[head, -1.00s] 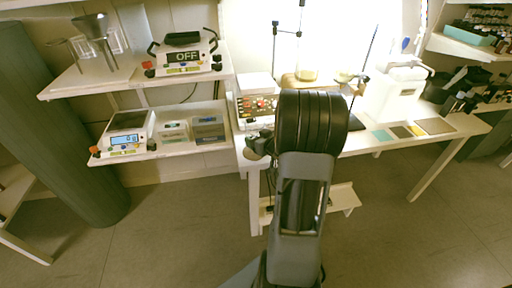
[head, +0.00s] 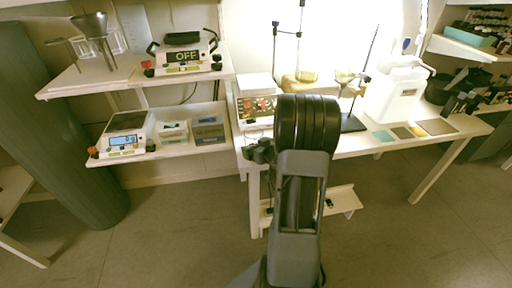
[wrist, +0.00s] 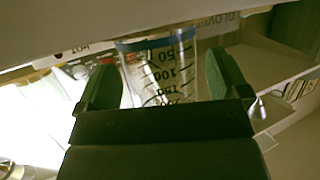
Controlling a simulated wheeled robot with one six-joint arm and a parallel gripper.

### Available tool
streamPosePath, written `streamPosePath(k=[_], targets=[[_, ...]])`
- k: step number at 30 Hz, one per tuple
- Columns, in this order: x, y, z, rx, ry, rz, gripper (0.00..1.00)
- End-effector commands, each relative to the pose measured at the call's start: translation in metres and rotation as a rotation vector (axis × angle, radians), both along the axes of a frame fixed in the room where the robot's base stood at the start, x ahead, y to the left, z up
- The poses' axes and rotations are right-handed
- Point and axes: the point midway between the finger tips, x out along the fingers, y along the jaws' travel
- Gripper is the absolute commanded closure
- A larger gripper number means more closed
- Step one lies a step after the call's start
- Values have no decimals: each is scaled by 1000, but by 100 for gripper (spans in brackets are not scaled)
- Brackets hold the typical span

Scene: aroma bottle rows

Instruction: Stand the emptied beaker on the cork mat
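The clear beaker (wrist: 158,75), with black graduations and a blue band, sits between the two fingers of my gripper (wrist: 162,82) in the wrist view. In the head view my gripper (head: 261,151) is at the front left edge of the white table, mostly behind my arm. Several flat mats lie at the table's right: a teal one (head: 383,136), an olive one (head: 402,132), a small yellowish one and a brown one (head: 438,127). I cannot tell for sure which is cork; the brown one looks closest.
A white jug (head: 397,95) stands behind the mats. A stand with a dark base (head: 352,124) holds a funnel left of it. A device with red knobs (head: 258,106) is behind my gripper. Shelves with scales (head: 124,140) are at the left.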

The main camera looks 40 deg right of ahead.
Motion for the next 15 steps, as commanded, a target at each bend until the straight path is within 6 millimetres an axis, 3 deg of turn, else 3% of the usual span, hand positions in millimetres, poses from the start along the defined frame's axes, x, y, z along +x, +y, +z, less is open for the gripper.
streamPosePath(k=[10,15], targets=[[0,0,7,0,-1,-1,5],[-25,0,16,-1,-2,-4,5]])
